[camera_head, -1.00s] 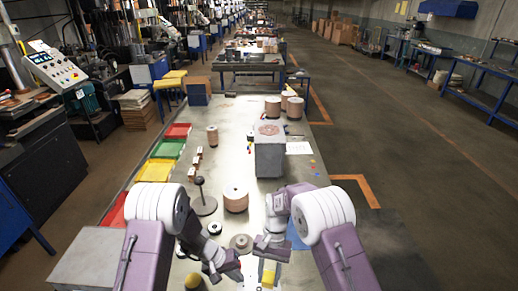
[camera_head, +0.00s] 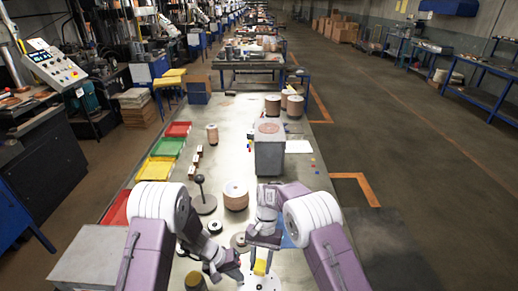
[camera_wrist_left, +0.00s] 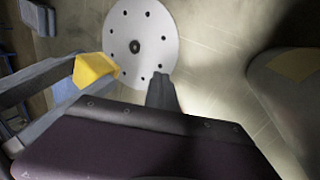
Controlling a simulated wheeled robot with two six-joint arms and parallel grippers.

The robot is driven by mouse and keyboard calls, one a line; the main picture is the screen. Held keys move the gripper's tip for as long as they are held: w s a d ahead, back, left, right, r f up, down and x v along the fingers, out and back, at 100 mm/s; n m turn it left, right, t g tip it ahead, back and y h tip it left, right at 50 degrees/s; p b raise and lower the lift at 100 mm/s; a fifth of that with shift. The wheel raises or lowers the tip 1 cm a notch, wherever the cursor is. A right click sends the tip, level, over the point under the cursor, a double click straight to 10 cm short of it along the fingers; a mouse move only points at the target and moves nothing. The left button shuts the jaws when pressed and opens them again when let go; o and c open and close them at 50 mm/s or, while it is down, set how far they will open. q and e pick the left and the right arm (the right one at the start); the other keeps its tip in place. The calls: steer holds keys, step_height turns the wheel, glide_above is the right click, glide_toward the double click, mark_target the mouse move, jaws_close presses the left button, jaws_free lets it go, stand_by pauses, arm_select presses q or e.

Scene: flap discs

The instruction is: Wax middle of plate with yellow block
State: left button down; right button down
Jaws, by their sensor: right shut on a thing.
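The white round plate (camera_wrist_left: 160,48) with a ring of holes lies flat on the bench. In the head view its front part (camera_head: 262,284) shows below the grippers. My right gripper (camera_head: 261,252) is shut on the yellow block (camera_head: 260,267). In the left wrist view the yellow block (camera_wrist_left: 93,70) overlaps the plate's lower left rim, off its middle hole; I cannot tell whether it touches. My left gripper (camera_head: 230,270) is left of the block, empty. In its wrist view one finger shape (camera_wrist_left: 162,92) shows near the centre, and it looks shut.
A dark pot with a yellowish top (camera_head: 195,281) stands left of the plate, close to my left gripper. A wire spool (camera_head: 235,195), a grey box (camera_head: 269,158) and a stand with a black knob (camera_head: 205,203) stand farther back. Coloured trays (camera_head: 154,169) line the left edge.

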mark_target(262, 275)
steer(key=shift+w+a+f, duration=0.1)
steer(key=shift+f, duration=2.2)
steer(key=shift+s+r, duration=0.1)
steer(key=shift+s, duration=1.7)
steer(key=shift+s+d, duration=0.2)
steer(key=shift+s, duration=1.6)
steer(key=shift+w+a+f, duration=0.1)
steer(key=shift+w+f, duration=0.05)
steer(key=shift+w, duration=0.75)
steer(key=shift+w+f, duration=0.1)
steer(key=shift+w, duration=0.75)
